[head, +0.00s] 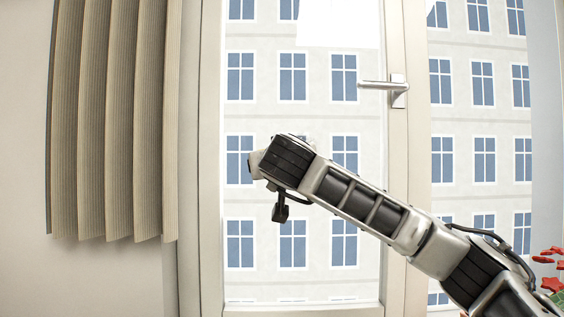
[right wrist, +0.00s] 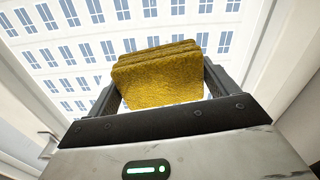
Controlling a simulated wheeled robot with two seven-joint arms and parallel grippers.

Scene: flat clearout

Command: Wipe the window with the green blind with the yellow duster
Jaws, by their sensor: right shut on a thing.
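The yellow duster (right wrist: 158,78) is a thick, rough block held between the two fingers of my right gripper (right wrist: 161,84) in the right wrist view. My right arm crosses the head view from the lower right, and its wrist (head: 284,160) is in front of the window (head: 315,115). The fingers and duster are hidden behind the wrist there. I cannot tell whether the duster touches the glass. No green blind shows; the only hanging cloth is a beige pleated curtain. My left gripper is not in view.
The beige curtain (head: 110,120) hangs left of the window. A window handle (head: 397,88) sticks out from the frame on the right, above my forearm. A second pane (head: 478,125) lies beyond it. Red flowers (head: 550,283) stand at the lower right, close to my arm.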

